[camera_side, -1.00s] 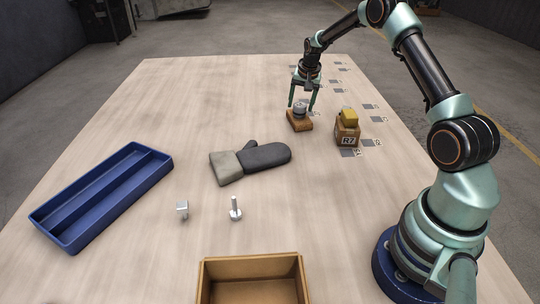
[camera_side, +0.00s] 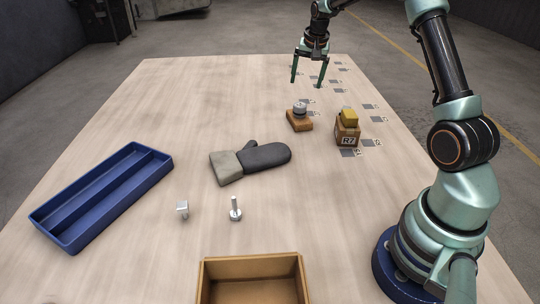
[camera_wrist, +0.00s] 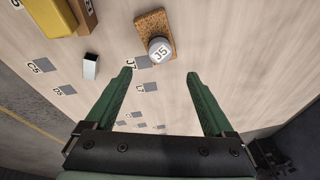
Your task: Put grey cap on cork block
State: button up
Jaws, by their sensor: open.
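The grey cap (camera_side: 299,106) sits on top of the cork block (camera_side: 300,123) toward the back right of the table. In the wrist view the cap (camera_wrist: 160,50) shows a "J5" label and rests on the cork block (camera_wrist: 153,21), toward the block's near end. My gripper (camera_side: 307,82) is open and empty, above and behind the block, apart from it. In the wrist view its two green fingers (camera_wrist: 159,75) are spread wide with nothing between them.
A box marked R7 (camera_side: 347,134) with a yellow piece (camera_side: 349,116) on it stands right of the block. A dark mitt (camera_side: 265,157), blue tray (camera_side: 105,196), small bracket (camera_side: 182,209), bolt (camera_side: 235,210) and cardboard box (camera_side: 252,263) lie nearer. The table's left back is clear.

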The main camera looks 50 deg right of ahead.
jog(key=s+a+r+n+t, duration=0.1)
jog(key=s+a+r+n, duration=0.25)
jog(key=a+r, duration=0.35)
jog(key=s+a+r+n, duration=0.2)
jog(key=s+a+r, duration=0.25)
jog(key=a, duration=0.45)
jog(key=s+a+f+n+t+y, duration=0.1)
jog(key=s+a+n, duration=0.5)
jog(key=s+a, duration=0.5)
jog(key=shift+s+f+t+y, duration=0.3)
jog(key=shift+s+t, duration=0.1)
jog(key=shift+s, duration=0.3)
